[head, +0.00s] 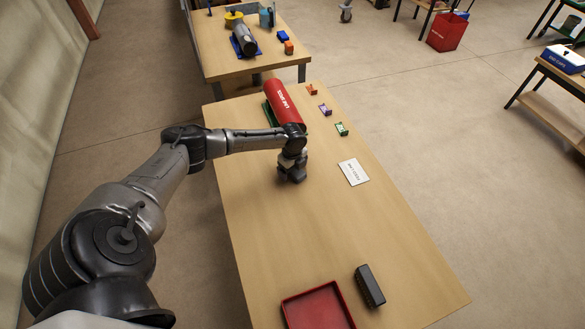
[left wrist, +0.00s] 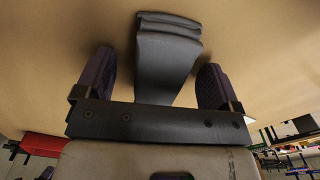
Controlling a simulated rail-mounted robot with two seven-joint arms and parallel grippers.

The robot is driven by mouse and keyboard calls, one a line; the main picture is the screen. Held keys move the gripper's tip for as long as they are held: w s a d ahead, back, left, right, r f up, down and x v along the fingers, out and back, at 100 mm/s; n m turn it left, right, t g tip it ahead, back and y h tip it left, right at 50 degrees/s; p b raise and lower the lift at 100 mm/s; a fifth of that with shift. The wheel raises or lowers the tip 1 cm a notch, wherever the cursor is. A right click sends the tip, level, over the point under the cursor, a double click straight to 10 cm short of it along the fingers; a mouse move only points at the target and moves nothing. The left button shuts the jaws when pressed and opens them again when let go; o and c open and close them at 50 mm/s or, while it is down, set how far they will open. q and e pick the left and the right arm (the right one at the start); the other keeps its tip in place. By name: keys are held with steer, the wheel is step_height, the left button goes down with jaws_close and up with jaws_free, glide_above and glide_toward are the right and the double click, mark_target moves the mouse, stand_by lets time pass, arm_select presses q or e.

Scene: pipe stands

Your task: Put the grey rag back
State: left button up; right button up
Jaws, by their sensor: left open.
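The grey rag (left wrist: 168,55) shows in the left wrist view as a folded dark grey cloth on the wooden tabletop. It lies between the two fingers of my left gripper (left wrist: 155,66) and reaches past their tips. The fingers are open, with a visible gap on each side of the cloth. In the head view my left gripper (head: 292,175) is low over the middle of the near table (head: 290,235); I cannot make out the rag there, as the gripper covers that spot. My right gripper is in neither view.
A red cylinder (head: 283,103) rests on a green stand just beyond my left gripper. A white card (head: 353,172) and small orange, purple and green pieces (head: 341,129) lie to the right. A red tray (head: 330,308) and a black block (head: 369,286) are at the near end.

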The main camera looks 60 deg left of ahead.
arm_select(q)
steer(key=shift+r, duration=3.75)
